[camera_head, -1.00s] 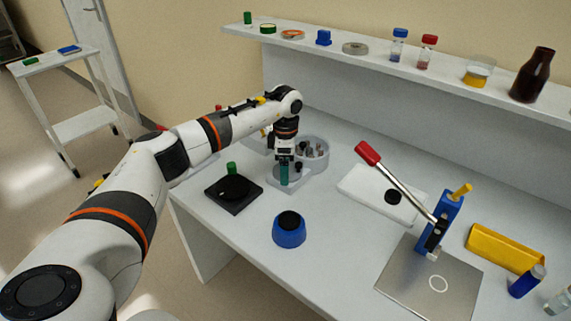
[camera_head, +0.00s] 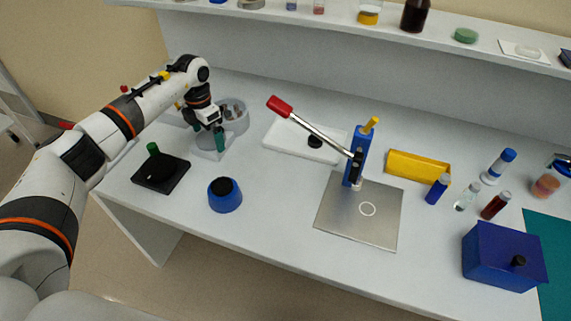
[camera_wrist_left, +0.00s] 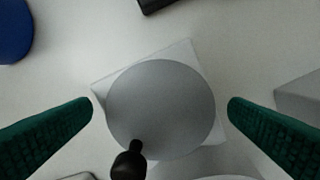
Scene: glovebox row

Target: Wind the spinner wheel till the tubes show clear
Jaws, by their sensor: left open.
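The spinner has a grey tub (camera_head: 236,124) with several tubes in it and a pale base plate (camera_head: 208,153) in front. In the left wrist view its grey round wheel (camera_wrist_left: 160,100) lies flat on the base, with a black crank knob (camera_wrist_left: 128,163) at its lower left rim. My left gripper (camera_head: 212,140) is over the wheel, pointing down. Its green fingers are open and empty in the left wrist view (camera_wrist_left: 161,105), one on each side of the wheel, with the knob outside their line. Whether the tubes show clear is too small to tell. My right gripper is not in view.
A black square stand (camera_head: 161,175) with a green-topped post and a blue round device (camera_head: 225,196) are near the front edge. A lever press (camera_head: 357,160) stands at the middle. A yellow tray (camera_head: 418,167), vials and a blue box (camera_head: 503,257) are right.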

